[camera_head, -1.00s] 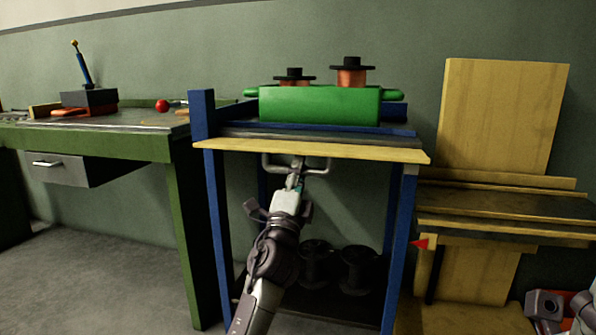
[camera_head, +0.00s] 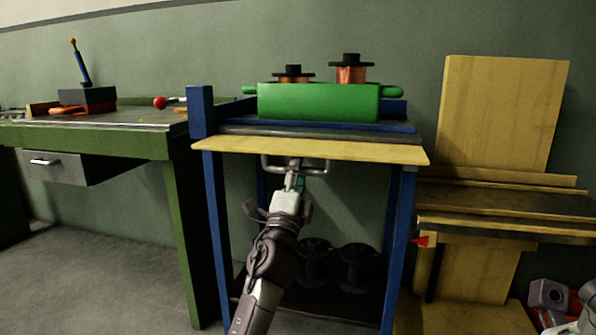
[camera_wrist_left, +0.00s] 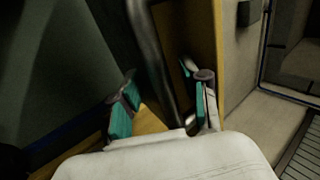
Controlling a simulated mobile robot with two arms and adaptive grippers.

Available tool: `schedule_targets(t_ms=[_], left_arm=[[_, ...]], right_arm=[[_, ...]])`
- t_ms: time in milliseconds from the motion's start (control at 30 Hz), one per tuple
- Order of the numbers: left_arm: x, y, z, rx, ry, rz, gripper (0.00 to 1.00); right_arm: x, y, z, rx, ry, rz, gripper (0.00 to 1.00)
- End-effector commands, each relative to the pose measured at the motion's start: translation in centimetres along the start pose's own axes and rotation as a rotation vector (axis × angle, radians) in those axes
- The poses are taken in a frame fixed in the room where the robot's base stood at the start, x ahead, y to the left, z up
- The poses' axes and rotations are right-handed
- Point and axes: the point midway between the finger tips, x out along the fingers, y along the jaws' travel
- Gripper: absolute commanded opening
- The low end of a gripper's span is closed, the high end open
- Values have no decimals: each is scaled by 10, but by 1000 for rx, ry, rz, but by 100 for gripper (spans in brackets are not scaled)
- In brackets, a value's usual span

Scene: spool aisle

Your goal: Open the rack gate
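The rack gate (camera_head: 320,151) is a pale wooden board along the front of the blue rack (camera_head: 214,230), below its top shelf. A grey metal handle (camera_head: 326,166) shows just under the board's edge. My left gripper (camera_head: 295,170) is at the handle's left part. In the left wrist view, its two teal-padded fingers (camera_wrist_left: 163,112) stand apart, with the handle bar (camera_wrist_left: 152,62) running between them, nearer the right finger. A gap shows beside the left finger, so the gripper looks open around the bar.
A green holder (camera_head: 318,102) with two copper spools (camera_head: 351,74) stands on the rack's top. Black spools (camera_head: 357,268) sit on its lower shelf. A green workbench (camera_head: 95,138) is at left, a yellow wooden stand (camera_head: 500,110) at right. Floor is clear at front left.

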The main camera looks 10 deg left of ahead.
Motion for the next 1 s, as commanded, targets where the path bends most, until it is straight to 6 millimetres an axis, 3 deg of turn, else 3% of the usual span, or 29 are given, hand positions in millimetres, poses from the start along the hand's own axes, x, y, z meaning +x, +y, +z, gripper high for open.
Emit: schedule_targets(t_ms=[367, 800, 1000], left_arm=[[-8, -1, 0, -1, 2, -2, 45], [-94, 1, 0, -3, 0, 2, 45], [-116, 0, 0, -1, 0, 0, 45]], right_arm=[[-1, 1, 1, -1, -4, 3, 40], [0, 0, 0, 0, -2, 1, 40], [0, 0, 0, 0, -2, 1, 40]])
